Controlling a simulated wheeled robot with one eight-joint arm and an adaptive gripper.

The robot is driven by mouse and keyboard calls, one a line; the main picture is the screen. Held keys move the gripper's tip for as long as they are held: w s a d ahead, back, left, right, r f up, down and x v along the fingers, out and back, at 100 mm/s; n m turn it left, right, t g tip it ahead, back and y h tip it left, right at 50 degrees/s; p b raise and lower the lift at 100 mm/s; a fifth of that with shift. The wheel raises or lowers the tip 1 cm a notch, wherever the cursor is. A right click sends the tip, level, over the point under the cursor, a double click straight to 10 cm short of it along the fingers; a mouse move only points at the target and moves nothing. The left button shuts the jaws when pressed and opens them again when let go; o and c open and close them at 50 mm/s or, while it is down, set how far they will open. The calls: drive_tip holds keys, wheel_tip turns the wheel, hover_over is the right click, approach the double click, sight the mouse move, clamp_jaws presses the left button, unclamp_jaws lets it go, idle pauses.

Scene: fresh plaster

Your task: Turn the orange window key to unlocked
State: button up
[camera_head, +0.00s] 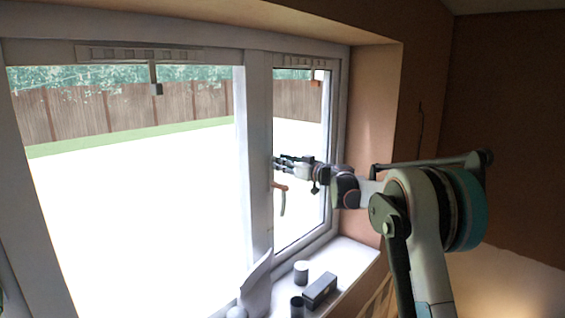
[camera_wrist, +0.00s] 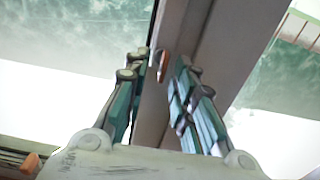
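A small orange piece, which looks like the window key (camera_wrist: 163,66), shows in the wrist view against the grey window frame. It lies between and just beyond the two fingers of my gripper (camera_wrist: 160,68). The fingers are apart, and I see no grip on it. In the head view an orange handle (camera_head: 279,187) with a thin grey-green lever hanging down sits on the upright frame beside the right pane. My gripper (camera_head: 281,162) reaches left to that upright, a little above the handle. I cannot tell whether the key is turned or touched.
The sill (camera_head: 345,262) carries a white cylinder (camera_head: 301,272), a dark box (camera_head: 321,290) and a small dark cup (camera_head: 297,306). A pale curved object (camera_head: 256,288) stands left of them. Another orange tag (camera_head: 316,83) hangs high on the right pane.

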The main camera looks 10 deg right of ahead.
clamp_jaws()
drive_tip(key=shift+f+m+b, duration=0.1)
drive_tip(key=shift+m+b, duration=0.3)
drive_tip(key=shift+b, duration=0.1)
drive_tip(key=shift+d+f+m+b, duration=0.1)
drive_tip(key=shift+m+b, duration=0.9)
drive_tip(key=shift+b, duration=0.05)
drive_tip(key=m+b, duration=0.1)
drive_tip(key=m, duration=0.1)
drive_tip(key=m+b, duration=0.2)
drive_tip(key=shift+w+d+m, duration=0.15)
drive_tip(key=shift+w+m, duration=0.05)
drive_tip(key=shift+m, duration=0.1)
drive_tip(key=m+b, duration=0.1)
drive_tip(key=m, duration=0.1)
drive_tip(key=m+b, duration=0.2)
drive_tip(key=m, duration=0.1)
drive_tip(key=shift+w+d+f, duration=0.1)
drive_tip(key=shift+d+f, duration=0.05)
drive_tip(key=shift+f, duration=0.05)
drive_tip(key=m+b, duration=0.1)
drive_tip(key=m, duration=0.4)
drive_tip(key=shift+f, duration=0.2)
drive_tip(key=shift+m, duration=0.4)
